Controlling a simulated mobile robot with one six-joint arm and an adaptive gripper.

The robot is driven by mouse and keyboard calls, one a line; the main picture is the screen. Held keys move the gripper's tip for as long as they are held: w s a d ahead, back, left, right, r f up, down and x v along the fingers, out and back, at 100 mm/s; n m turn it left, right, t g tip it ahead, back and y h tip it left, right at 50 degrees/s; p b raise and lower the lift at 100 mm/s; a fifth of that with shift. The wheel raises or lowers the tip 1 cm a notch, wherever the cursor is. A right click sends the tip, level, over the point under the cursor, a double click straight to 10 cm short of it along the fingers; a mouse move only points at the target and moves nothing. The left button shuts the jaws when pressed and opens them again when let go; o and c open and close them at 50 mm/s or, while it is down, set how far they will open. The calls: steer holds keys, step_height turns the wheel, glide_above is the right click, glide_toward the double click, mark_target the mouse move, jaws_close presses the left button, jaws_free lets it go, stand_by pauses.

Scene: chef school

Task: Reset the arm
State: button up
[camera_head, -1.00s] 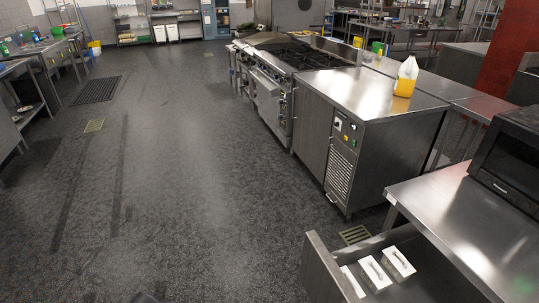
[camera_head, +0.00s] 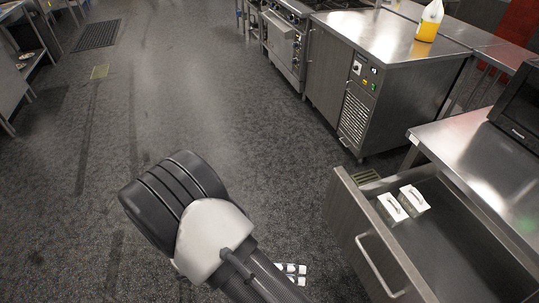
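My arm shows at the bottom centre of the head view, with a dark rounded joint and a white section above the floor. My gripper is not in view, so its state is hidden. The arm is to the left of an open steel drawer (camera_head: 378,232) and apart from it. Two small white boxes with dark curved marks lie in the drawer, one on the left (camera_head: 391,208) and one on the right (camera_head: 413,199).
Small white items (camera_head: 291,269) show low beside my arm. A steel counter (camera_head: 470,150) with a black microwave (camera_head: 521,110) stands right. A steel cabinet (camera_head: 350,85) bears a jug of yellow liquid (camera_head: 428,22). The floor (camera_head: 150,120) at centre left is clear.

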steer(key=s+d+r+m+t+y, duration=0.1)
steer(key=s+d+r+m+y, duration=0.1)
steer(key=r+m, duration=0.7)
steer(key=s+d+r+m+t+y, duration=0.1)
steer(key=d+r+m+y, duration=0.3)
steer(key=r+m, duration=0.6)
steer(key=s+d+r+m+t+y, duration=0.1)
steer(key=s+d+r+m+y, duration=0.1)
steer(key=r+m+y, duration=0.5)
step_height(320, 180, up, 3)
steer(key=d+m, duration=0.1)
steer(key=m, duration=0.5)
steer(key=shift+s+r+t, duration=0.15)
steer(key=shift+s+t, duration=0.15)
steer(key=shift+t, duration=0.1)
